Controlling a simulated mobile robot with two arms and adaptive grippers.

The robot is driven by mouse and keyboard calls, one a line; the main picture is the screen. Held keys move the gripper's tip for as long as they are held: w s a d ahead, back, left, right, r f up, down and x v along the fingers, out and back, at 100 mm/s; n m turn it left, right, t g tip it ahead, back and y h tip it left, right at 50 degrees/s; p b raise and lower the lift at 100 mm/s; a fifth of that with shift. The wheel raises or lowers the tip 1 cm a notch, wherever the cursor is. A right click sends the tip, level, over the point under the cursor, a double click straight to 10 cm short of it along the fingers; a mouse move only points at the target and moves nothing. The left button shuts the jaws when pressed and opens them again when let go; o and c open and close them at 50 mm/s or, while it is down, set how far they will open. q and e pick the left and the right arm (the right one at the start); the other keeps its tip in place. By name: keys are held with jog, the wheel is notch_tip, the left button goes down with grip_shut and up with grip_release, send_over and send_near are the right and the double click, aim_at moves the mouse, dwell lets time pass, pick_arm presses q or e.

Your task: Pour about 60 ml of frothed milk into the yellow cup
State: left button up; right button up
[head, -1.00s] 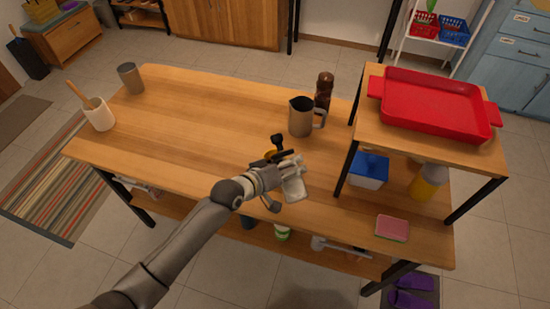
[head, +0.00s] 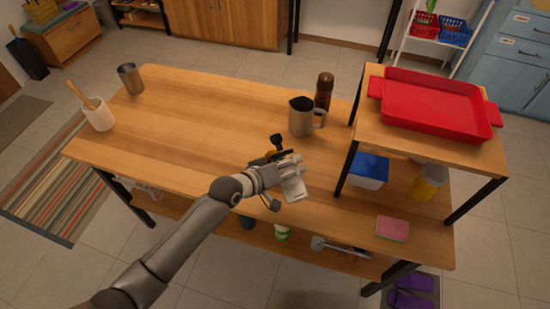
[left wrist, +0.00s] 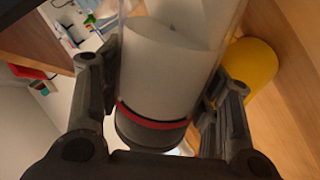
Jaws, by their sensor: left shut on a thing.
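My left gripper (left wrist: 160,105) is shut on a clear cylindrical jar (left wrist: 165,70) with white contents, a red ring and a dark base. In the left wrist view the jar stands between the two dark fingers; its upper end is out of frame. The yellow cup (left wrist: 252,65) is just right of the jar, partly hidden by the right finger. In the head view my left gripper (head: 280,160) is above the table's front half, and a black knob (head: 276,141) shows above it. Only a sliver of yellow shows there; the jar is mostly hidden. My right gripper is not in view.
A metal pitcher (head: 301,118) and a brown bottle (head: 323,91) stand behind my gripper. A raised shelf with a red tray (head: 435,106) is at the right, near a pink sponge (head: 392,228). A metal cup (head: 131,78) and white utensil pot (head: 98,114) are far left. The table's left-centre is clear.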

pick_arm(q)
jog(key=shift+w+a+r+n+g+h, duration=0.1)
jog(key=shift+w+r+n+g+h, duration=0.05)
jog(key=shift+r+n+g, duration=0.25)
jog(key=shift+w+a+r+n+g+h, duration=0.15)
jog(key=shift+r+n+g, duration=0.15)
jog(key=shift+n+g, duration=0.15)
dwell(4.6)
jog(key=shift+d, duration=0.15)
